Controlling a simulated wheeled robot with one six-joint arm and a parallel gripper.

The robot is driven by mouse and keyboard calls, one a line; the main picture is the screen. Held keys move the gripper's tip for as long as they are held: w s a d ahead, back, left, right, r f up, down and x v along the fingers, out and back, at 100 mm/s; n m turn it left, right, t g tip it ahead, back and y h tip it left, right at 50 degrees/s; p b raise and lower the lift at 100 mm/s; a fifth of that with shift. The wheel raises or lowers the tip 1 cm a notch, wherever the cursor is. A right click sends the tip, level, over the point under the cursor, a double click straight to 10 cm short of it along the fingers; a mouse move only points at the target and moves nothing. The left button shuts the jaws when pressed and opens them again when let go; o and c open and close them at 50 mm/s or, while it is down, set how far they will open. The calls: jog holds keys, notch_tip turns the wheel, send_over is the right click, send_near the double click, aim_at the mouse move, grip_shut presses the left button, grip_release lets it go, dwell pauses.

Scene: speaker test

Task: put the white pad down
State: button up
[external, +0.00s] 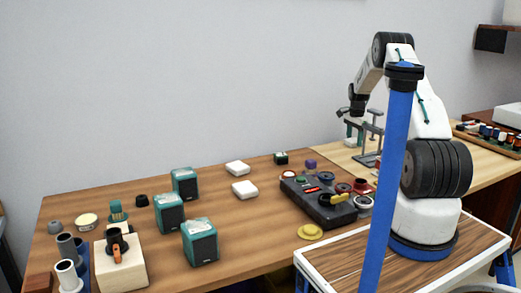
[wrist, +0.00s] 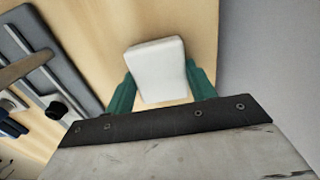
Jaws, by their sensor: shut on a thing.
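My gripper (wrist: 159,74) is shut on a white pad (wrist: 158,62), a blocky piece with rounded edges held between the two green fingers in the wrist view. In the external view my gripper (external: 353,135) points down over the light wooden table at the right, beside a grey stand. The held pad is small and partly hidden there. I cannot tell whether it touches the table. Two other white pads, a rear one (external: 237,168) and a front one (external: 244,189), lie flat on the brown table, apart from my gripper.
The grey stand (external: 373,135) is close beside my gripper; a grey metal fixture (wrist: 45,60) shows left in the wrist view. A dark box with knobs (external: 318,205) and several teal speakers (external: 200,242) stand on the brown table. A rack of coloured parts (external: 490,134) is far right.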

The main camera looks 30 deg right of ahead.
jog(key=o, duration=1)
jog(key=shift+c, duration=0.2)
